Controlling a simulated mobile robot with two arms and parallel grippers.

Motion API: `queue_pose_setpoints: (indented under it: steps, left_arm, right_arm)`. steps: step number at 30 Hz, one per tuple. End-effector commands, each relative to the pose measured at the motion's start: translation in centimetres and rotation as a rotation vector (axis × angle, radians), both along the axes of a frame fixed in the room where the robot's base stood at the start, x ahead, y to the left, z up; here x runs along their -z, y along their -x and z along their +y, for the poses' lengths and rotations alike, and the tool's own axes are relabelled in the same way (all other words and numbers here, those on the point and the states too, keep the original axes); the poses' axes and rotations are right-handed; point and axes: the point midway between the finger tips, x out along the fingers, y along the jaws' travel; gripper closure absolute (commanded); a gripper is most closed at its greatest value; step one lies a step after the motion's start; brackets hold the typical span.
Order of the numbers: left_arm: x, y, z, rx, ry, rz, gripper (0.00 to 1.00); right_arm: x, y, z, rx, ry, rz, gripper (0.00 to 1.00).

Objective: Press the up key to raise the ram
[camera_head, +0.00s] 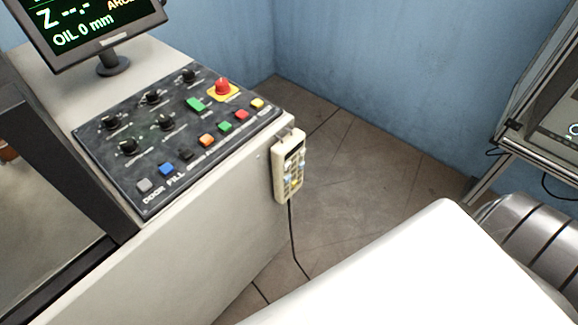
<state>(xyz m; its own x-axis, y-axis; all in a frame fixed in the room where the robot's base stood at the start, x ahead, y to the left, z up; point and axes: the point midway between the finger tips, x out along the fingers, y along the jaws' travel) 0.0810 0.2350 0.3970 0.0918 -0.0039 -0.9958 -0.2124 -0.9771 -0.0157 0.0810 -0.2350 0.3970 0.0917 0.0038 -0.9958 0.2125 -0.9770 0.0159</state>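A beige hand pendant (289,166) with small keys hangs on the right side of the console. Its key labels are too small to read, so I cannot tell which one is the up key. The black control panel (135,180) on the console top carries knobs, a row of coloured buttons and a red emergency stop (222,87). A monitor (92,30) at the upper left shows a Z line and "OIL 0 mm". Neither gripper shows in this view, and the ram is not in view.
The pendant's black cable (291,240) runs down to the tiled floor (370,165). A large white surface (420,275) fills the lower right. A metal-framed stand (541,125) with a dark screen is at the right. Floor between console and stand is clear.

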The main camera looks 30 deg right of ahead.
Motion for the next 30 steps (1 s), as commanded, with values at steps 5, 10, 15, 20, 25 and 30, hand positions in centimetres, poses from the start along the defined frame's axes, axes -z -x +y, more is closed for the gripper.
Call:
queue_pose_setpoints:
  steps: [5, 10, 15, 20, 25, 30]
  left_arm:
    - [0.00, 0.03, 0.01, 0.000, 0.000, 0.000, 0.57]
    - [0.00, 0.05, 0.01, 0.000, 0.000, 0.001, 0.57]
    - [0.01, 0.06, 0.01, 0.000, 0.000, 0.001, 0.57]
    - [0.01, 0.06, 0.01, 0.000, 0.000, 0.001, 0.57]
    - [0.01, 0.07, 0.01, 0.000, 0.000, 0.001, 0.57]
    - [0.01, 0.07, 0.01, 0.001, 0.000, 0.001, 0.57]
  right_arm:
    - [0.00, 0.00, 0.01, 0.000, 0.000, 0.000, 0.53]
    - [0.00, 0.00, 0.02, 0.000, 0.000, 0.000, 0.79]
    - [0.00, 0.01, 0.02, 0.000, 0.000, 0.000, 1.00]
    - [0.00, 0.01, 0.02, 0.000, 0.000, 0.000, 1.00]
    - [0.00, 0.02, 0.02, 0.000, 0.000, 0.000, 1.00]
    - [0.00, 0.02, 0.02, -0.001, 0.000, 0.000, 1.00]
